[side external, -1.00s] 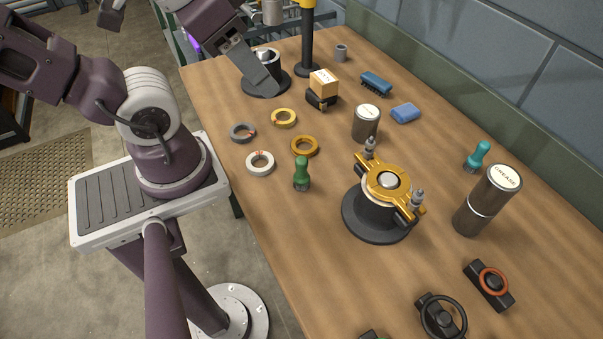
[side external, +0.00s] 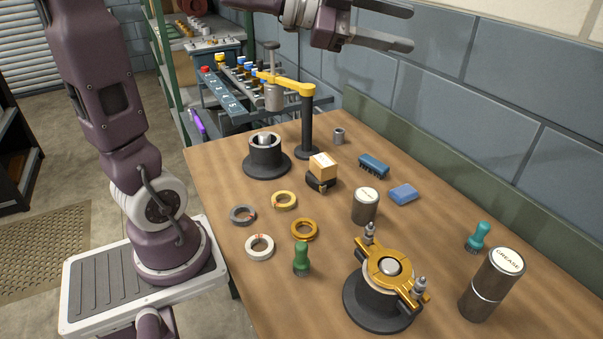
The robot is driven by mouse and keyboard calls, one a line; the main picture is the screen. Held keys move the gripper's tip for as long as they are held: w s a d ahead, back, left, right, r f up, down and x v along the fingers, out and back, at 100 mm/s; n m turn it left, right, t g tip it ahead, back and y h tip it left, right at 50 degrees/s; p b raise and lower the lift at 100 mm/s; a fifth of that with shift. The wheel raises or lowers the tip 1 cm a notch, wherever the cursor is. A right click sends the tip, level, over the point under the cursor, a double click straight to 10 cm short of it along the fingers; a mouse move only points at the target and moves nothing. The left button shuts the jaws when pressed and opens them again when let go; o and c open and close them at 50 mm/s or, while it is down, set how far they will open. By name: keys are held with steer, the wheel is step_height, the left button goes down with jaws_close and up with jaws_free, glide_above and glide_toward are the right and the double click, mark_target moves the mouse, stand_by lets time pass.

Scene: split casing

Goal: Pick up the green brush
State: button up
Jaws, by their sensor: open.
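The green brush (side external: 302,258) stands upright on the wooden table near its left front edge, handle up and bristles down. It stands apart from the rings near it. My gripper (side external: 411,29) is at the top of the side view, high above the back of the table and far from the green brush. Its two fingers point right with a clear gap between them, and it is open and empty. A similar teal brush (side external: 478,237) stands at the right side of the table.
A white ring (side external: 260,247) and an orange ring (side external: 304,229) lie close to the green brush. The casing with a gold clamp (side external: 390,269) stands to its right. A yellow-armed post (side external: 308,125) rises at the back.

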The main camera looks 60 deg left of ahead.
steer(key=s+d+f+m+g+h, duration=0.2)
steer(key=s+f+m+g+h, duration=0.15)
steer(key=s+f+g, duration=0.4)
steer(key=g+h, duration=0.3)
steer(key=g, duration=0.3)
glide_above(304, 262)
steer(key=w+a, duration=0.2)
steer(key=a, duration=0.3)
step_height(304, 262, down, 2)
steer(key=shift+m+g+y, duration=0.25)
steer(key=shift+m, duration=0.1)
steer(key=f, duration=0.9)
steer(key=s+f, duration=0.1)
steer(key=f, duration=1.7)
steer(key=shift+s+d+f, duration=0.1)
steer(key=shift+s+f, duration=0.1)
steer(key=shift+f, duration=0.05)
steer(key=x, duration=0.7)
steer(key=shift+s+f, duration=0.25)
steer(key=shift+f, duration=0.1)
steer(key=shift+c, duration=0.5)
jaws_close()
